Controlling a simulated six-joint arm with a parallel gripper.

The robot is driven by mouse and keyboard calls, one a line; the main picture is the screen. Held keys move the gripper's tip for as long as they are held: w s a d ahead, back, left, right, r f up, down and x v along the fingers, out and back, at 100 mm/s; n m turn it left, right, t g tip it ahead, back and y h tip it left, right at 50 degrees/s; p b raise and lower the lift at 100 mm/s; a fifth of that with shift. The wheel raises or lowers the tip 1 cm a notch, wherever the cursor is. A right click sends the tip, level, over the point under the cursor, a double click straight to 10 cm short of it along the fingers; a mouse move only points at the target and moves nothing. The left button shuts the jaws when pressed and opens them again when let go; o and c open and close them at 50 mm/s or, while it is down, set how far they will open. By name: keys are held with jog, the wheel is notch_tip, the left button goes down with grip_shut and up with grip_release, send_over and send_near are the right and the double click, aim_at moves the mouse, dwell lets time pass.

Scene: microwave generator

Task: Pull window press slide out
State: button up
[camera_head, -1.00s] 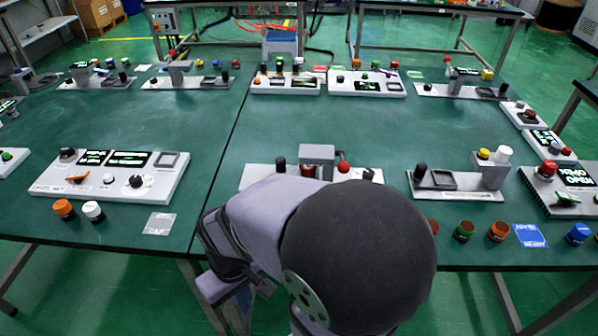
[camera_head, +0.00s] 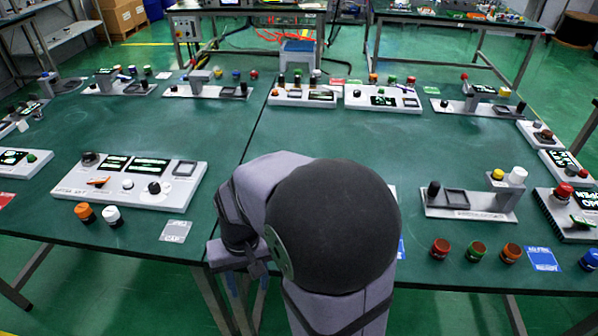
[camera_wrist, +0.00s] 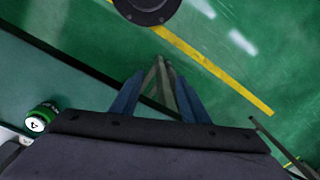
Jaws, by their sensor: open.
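My gripper (camera_wrist: 160,82) shows in the wrist view as two bluish fingers, apart and with nothing held between them. It points down past the table edge, over the green floor. I cannot tell for sure which unit holds the window press slide. A grey unit (camera_head: 468,214) on the right of the near table has a dark square frame, a black knob, and a raised block with yellow and white buttons. The unit at the table's near centre is hidden behind my arm.
The green table (camera_head: 330,135) is clear in its middle. A white panel (camera_head: 130,185) with displays lies at left. Orange and white caps (camera_head: 98,214) stand near the front edge. Several caps and a blue card (camera_head: 541,258) lie front right. More units line the back.

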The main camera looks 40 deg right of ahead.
jog(key=w+d+r+m+p, duration=0.1)
jog(key=w, duration=0.1)
jog(key=w+d+r+m, duration=0.1)
jog(key=w+d+m, duration=0.1)
jog(key=w+d+r+m+p, duration=0.1)
jog(key=w+r+m, duration=0.1)
jog(key=shift+d+y+p, duration=0.15)
jog(key=shift+y+p, duration=0.2)
jog(key=shift+y, duration=0.05)
jog(key=w+d+r+m+t+y+p, duration=0.1)
jog(key=w+d+r+m+p, duration=0.15)
jog(key=d+m, duration=0.45)
jog(key=w+d+r+m+t+p, duration=0.15)
jog(key=w+d+m+p, duration=0.3)
jog(key=d, duration=0.55)
jog(key=w+d+r+m+t+y+p, duration=0.1)
jog(key=w+d+r+m+p, duration=0.15)
jog(key=d+m, duration=0.5)
jog(key=shift+n, duration=0.5)
jog(key=shift+w+d+p+x, duration=0.15)
jog(key=shift+p+x, duration=0.35)
jog(key=shift+x, duration=1.45)
jog(key=shift+w+d+p+x, duration=0.15)
jog(key=shift+p+x, duration=0.35)
jog(key=shift+x, duration=1.45)
